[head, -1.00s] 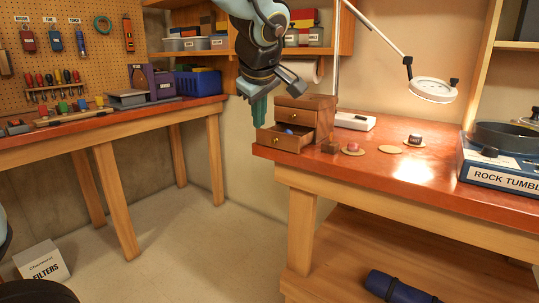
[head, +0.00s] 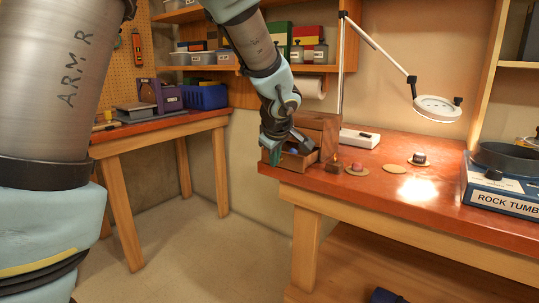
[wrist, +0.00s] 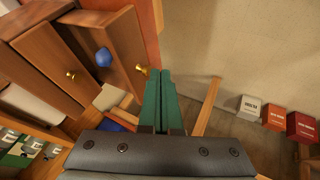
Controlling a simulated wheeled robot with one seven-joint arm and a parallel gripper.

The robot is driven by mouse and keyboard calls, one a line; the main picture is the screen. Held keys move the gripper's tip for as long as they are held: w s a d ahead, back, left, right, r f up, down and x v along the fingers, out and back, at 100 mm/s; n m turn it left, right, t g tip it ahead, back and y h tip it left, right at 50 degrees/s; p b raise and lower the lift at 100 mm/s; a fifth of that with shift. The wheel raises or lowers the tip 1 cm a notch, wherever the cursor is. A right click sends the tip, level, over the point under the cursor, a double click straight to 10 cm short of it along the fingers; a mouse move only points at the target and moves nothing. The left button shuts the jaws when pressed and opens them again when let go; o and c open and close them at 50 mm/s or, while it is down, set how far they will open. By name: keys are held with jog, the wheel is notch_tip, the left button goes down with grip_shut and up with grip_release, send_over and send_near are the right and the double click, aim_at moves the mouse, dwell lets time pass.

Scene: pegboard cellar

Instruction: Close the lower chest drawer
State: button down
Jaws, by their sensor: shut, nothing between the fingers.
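The small wooden chest (head: 322,128) stands at the left end of the right-hand bench. Its lower drawer (head: 297,162) is pulled out, with a blue round thing inside. In the wrist view the open drawer's front (wrist: 124,45) bears a brass knob (wrist: 141,69), and the blue thing (wrist: 103,57) shows behind it. The upper drawer (wrist: 48,62) looks shut. My gripper (head: 274,157) points down just outside the open drawer's front. In the wrist view its green fingers (wrist: 165,78) are together and empty, close beside the knob; I cannot tell whether they touch it.
Cork coasters with small pieces (head: 357,170) lie right of the chest. A magnifier lamp (head: 437,107) hangs over the bench, and a rock tumbler (head: 497,190) stands at the right. Boxes (wrist: 299,127) show on the floor in the wrist view. The floor between the benches is clear.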

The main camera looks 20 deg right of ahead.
aim_at(295, 151)
jog(key=shift+w+d, duration=0.1)
jog(key=shift+d, duration=0.05)
jog(key=w+d, duration=0.1)
jog(key=d, duration=0.2)
jog(key=w+d+b, duration=0.1)
jog(key=w+d, duration=0.1)
jog(key=w+d+b, duration=0.1)
jog(key=d, duration=0.2)
jog(key=shift+w+d, duration=0.3)
jog(key=shift+w, duration=0.05)
jog(key=shift+w+d+r, duration=0.1)
jog(key=shift+d, duration=0.1)
jog(key=shift+r, duration=0.15)
